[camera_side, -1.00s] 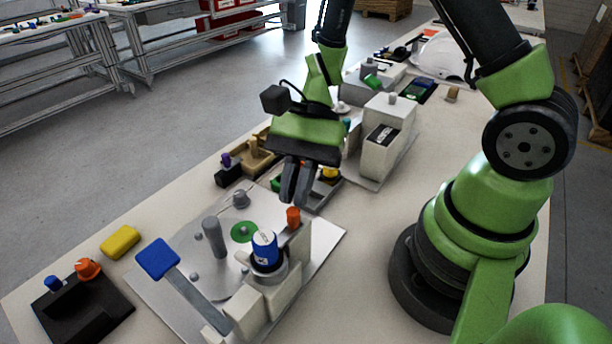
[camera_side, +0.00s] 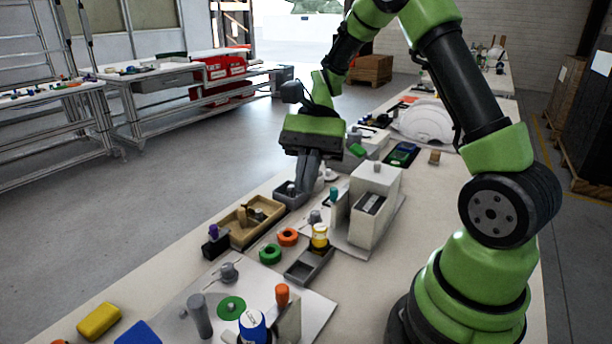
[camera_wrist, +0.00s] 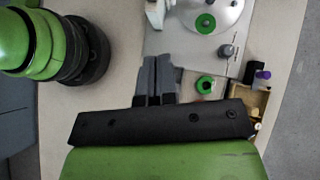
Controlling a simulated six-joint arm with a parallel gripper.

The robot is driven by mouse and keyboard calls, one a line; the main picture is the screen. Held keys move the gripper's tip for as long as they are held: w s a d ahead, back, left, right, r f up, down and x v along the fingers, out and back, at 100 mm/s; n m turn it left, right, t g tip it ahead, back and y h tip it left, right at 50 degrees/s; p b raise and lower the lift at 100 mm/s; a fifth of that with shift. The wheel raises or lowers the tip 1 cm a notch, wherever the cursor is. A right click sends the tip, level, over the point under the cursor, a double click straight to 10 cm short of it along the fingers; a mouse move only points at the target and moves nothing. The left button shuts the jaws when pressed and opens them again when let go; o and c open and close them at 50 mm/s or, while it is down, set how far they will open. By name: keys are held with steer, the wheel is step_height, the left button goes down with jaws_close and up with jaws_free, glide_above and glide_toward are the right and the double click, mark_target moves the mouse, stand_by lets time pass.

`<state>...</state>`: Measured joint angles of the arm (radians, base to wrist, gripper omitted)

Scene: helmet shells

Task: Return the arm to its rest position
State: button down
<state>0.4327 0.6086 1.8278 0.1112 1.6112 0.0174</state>
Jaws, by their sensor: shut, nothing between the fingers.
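My green and black arm stands at the right of the side view. My gripper (camera_side: 308,172) is shut and empty. It hangs over the far part of the bench, above and beside a grey bin (camera_side: 290,196) and left of a white box-shaped fixture (camera_side: 374,205). In the wrist view my gripper (camera_wrist: 158,62) points toward the grey plate fixture (camera_wrist: 180,42), with its two fingers together and nothing between them. My arm's base shows at the upper left of the wrist view.
A wooden tray (camera_side: 250,226), a green ring (camera_side: 270,254), an orange ring (camera_side: 288,236) and a dark tray (camera_side: 308,266) lie below and nearer. A white helmet shell (camera_side: 428,122) is further back. A yellow block (camera_side: 98,321) lies front left. The bench's right side is fairly clear.

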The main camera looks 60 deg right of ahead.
steer(key=shift+r, duration=0.1)
steer(key=s+a+r+n+t+h, duration=0.4)
steer(key=s+r+n+t+h, duration=0.2)
steer(key=s+r+n+t, duration=0.3)
step_height(320, 180, up, 2)
steer(key=shift+s+a+r+n+t+h, duration=0.25)
steer(key=shift+s+n+t+h, duration=0.15)
steer(key=shift+s+n, duration=0.5)
